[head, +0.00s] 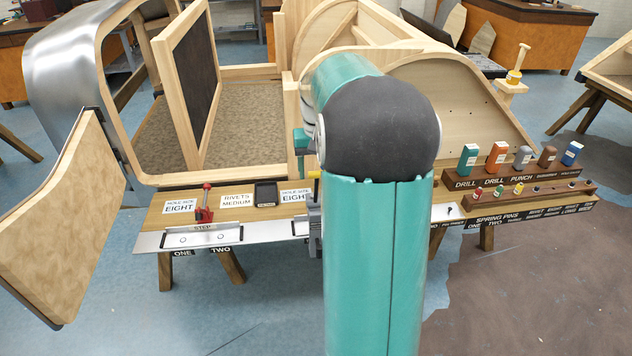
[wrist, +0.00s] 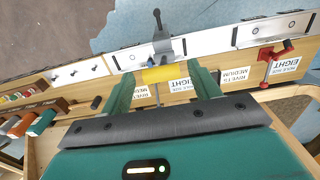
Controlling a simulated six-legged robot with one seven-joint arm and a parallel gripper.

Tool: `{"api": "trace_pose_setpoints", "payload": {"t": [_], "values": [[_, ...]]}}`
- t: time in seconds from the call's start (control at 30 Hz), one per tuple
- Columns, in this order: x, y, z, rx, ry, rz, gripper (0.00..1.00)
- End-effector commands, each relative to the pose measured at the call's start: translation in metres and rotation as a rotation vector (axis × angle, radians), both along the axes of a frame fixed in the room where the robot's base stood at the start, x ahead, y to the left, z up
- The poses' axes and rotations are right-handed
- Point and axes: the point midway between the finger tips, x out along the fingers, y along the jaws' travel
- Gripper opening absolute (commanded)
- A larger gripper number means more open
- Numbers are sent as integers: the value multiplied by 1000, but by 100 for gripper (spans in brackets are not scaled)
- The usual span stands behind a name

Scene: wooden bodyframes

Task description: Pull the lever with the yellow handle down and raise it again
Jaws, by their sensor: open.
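The yellow handle (wrist: 160,74) of the lever lies between the two teal fingers of my gripper (wrist: 163,84) in the wrist view. The fingers are apart, one on each side of the handle. I cannot tell whether either finger touches it. The grey lever body (wrist: 161,44) stands beyond the handle at the metal strip. In the head view a small yellow bit of the handle (head: 315,174) shows beside my arm, with the grey lever body (head: 315,222) below it. My arm hides most of the gripper there; only a teal part of it shows.
A red clamp (head: 205,204) stands on the wooden bench to the left, near a small black tray (head: 265,193). A wooden frame (head: 185,85) rises behind. A hinged panel (head: 62,215) sticks out at the left.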

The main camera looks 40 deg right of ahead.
Motion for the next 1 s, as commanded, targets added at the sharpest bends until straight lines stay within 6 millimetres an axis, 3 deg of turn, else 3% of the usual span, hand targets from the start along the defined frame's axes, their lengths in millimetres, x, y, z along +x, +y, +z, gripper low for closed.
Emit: {"api": "trace_pose_setpoints", "payload": {"t": [0.1, 0.23, 0.63, 0.93, 1.0], "values": [[1, 1, -23, 2, 2, 1, 62], [2, 2, -39, 1, 1, 1, 62], [3, 3, -47, -1, -1, 1, 60], [3, 2, -46, -1, -1, 1, 1], [3, 2, -46, -1, -1, 1, 0]]}}
